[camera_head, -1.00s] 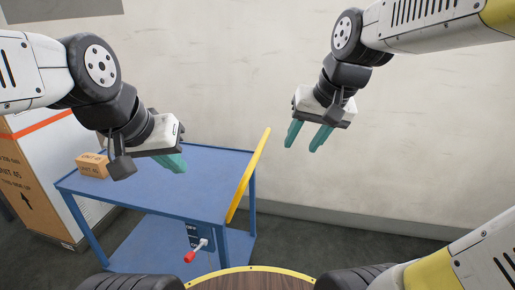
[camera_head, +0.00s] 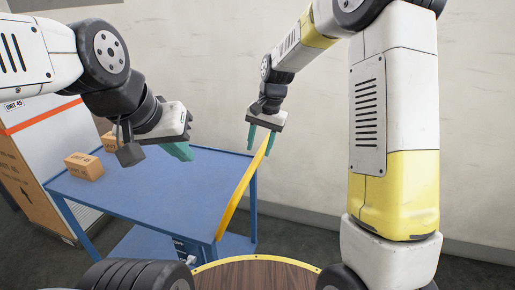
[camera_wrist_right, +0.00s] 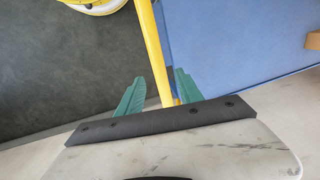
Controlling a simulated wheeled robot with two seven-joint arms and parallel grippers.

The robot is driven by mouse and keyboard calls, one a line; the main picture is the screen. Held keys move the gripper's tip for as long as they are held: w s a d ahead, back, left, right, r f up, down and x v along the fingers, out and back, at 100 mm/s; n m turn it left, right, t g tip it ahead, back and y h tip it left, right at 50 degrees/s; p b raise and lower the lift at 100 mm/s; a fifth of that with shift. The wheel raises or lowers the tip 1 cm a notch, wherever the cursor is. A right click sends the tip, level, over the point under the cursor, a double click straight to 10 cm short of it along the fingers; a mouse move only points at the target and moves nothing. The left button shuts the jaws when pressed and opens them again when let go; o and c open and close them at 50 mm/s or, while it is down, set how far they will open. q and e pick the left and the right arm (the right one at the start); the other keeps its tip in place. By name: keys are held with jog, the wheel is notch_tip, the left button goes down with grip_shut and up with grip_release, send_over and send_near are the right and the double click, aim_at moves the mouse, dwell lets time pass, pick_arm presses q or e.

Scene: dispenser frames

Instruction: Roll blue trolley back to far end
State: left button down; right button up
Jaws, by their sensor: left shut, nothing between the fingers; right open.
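The blue trolley (camera_head: 150,193) stands before the wall, with a yellow bar (camera_head: 240,195) along its right edge. My right gripper (camera_head: 260,140) is open at the far end of this bar. In the right wrist view the bar (camera_wrist_right: 150,45) runs between the two teal fingers of the right gripper (camera_wrist_right: 157,90), with a gap visible on the left side. The trolley's blue top (camera_wrist_right: 235,45) lies to the right of the bar there. My left gripper (camera_head: 180,152) is shut and empty above the trolley top. The trolley's lower right part is partly hidden.
Two small cardboard boxes, a near one (camera_head: 84,167) and a far one (camera_head: 109,141), are at the trolley's left side. A white and brown cabinet (camera_head: 45,130) with an orange stripe stands at the left. A pale wall (camera_head: 210,60) closes off the back.

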aim_at(256, 158)
jog(key=shift+w+a+f, duration=0.1)
jog(key=shift+a+f, duration=0.1)
jog(key=shift+f, duration=0.85)
jog(key=shift+a+f, duration=0.15)
jog(key=shift+f, duration=0.9)
grip_shut()
